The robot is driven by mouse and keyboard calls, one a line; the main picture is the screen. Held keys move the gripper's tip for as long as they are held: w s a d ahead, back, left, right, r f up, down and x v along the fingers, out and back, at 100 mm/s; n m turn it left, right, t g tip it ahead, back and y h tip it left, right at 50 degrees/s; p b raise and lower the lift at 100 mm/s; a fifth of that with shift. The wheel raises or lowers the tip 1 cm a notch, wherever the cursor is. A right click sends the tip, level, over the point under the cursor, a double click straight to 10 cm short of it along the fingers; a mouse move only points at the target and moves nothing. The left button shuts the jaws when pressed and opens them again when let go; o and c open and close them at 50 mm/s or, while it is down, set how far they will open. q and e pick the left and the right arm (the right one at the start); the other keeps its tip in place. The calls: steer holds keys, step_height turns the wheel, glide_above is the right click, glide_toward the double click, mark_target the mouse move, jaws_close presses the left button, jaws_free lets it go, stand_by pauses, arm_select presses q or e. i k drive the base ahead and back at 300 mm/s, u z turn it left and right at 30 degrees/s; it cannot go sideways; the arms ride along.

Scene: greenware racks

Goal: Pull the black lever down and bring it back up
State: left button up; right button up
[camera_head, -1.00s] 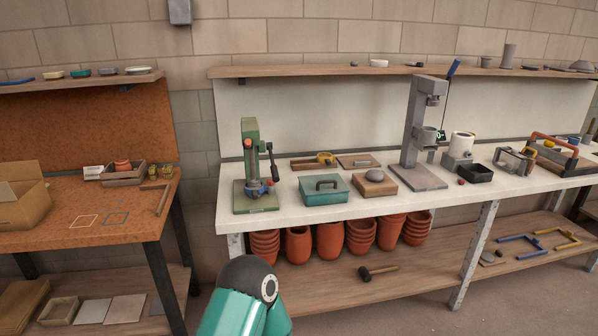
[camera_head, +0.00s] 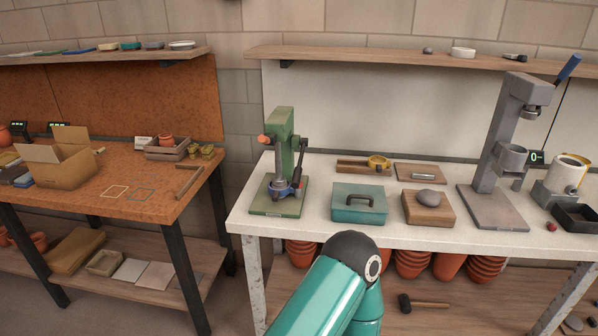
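The black lever (camera_head: 301,158) is on the right side of a green press (camera_head: 281,150) at the left end of the white bench. The lever stands nearly upright, with its dark knob at the top. The press has an orange knob on its upper left and a blue part low over its base. Neither gripper is in view. A teal link of my arm rises from the bottom edge, in front of the bench, and no gripper shows at its end.
Right of the press are a teal case (camera_head: 359,207), a wooden block (camera_head: 428,210) with a grey lump, and a grey press (camera_head: 498,150) with a blue handle. A brown table (camera_head: 150,208) stands left, past a gap. Terracotta pots (camera_head: 411,264) and a mallet (camera_head: 424,304) sit below the bench.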

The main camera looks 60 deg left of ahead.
mark_target(304, 141)
steer(key=u, duration=0.4)
steer(key=i, duration=0.8)
steer(key=u, duration=0.75)
steer(key=k, duration=0.5)
steer(key=u, duration=0.15)
steer(key=i, duration=0.6)
steer(key=z, duration=0.1)
